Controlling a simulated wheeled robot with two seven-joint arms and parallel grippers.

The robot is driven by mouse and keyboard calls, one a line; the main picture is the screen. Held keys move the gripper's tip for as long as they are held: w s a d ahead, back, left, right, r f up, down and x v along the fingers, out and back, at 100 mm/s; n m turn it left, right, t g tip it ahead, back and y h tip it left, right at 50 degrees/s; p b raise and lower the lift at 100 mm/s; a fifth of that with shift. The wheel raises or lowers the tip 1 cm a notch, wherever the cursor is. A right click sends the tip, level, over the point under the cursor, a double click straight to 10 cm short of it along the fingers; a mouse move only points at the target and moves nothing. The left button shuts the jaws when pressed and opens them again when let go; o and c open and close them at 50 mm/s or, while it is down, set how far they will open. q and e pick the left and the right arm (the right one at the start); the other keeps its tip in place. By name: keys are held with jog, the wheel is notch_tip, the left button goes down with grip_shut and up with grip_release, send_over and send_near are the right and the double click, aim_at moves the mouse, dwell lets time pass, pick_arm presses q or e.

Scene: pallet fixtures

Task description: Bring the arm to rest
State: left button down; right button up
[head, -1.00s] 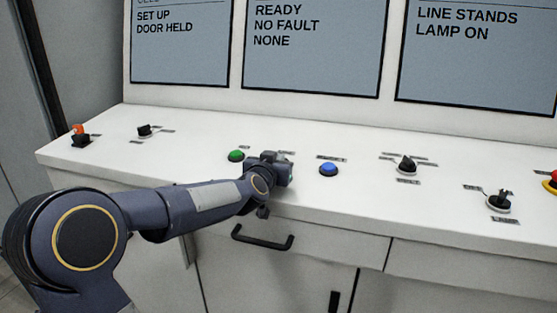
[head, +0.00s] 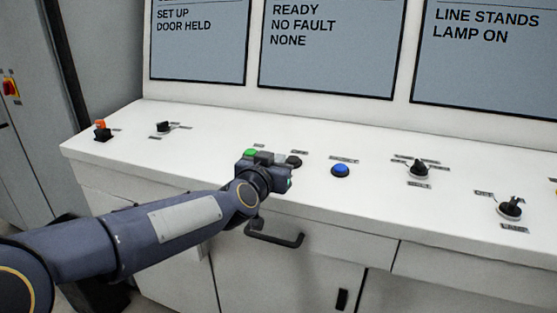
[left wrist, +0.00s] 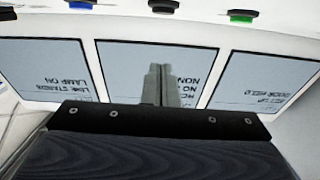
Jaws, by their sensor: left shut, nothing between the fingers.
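My left arm comes in from the left in the head view, with its gripper (head: 264,172) over the front part of the white console (head: 400,215). The gripper partly covers a green button (head: 249,153); a black button (head: 294,161) shows just beyond it. In the left wrist view the two grey fingers (left wrist: 160,86) lie together, shut and empty, and point toward the screens. My right gripper is in neither view.
A blue button (head: 340,170), a black selector (head: 418,168) and a lamp switch (head: 510,207) stand to the right. An orange-topped switch (head: 102,131) and another selector (head: 163,128) are at left. A drawer handle (head: 273,235) is below the gripper.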

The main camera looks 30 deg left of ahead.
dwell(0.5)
pick_arm(q)
jog(key=s+d+f+g+h+p, duration=0.1)
jog(key=s+d+f+g+h, duration=0.1)
jog(key=s+d+f, duration=0.3)
jog(key=s+d+f+g+h+p, duration=0.1)
jog(key=s+d+f+g+h, duration=0.2)
jog(key=s, duration=0.9)
jog(key=s+d+f+m+g+h+p, duration=0.1)
jog(key=s+d+f+g+h, duration=0.1)
jog(key=s+d+f+g, duration=0.3)
jog(key=s+d+f, duration=0.2)
jog(key=s, duration=0.2)
jog(key=shift+d+g+h, duration=0.2)
jog(key=shift+g+h, duration=0.1)
jog(key=shift+h, duration=0.1)
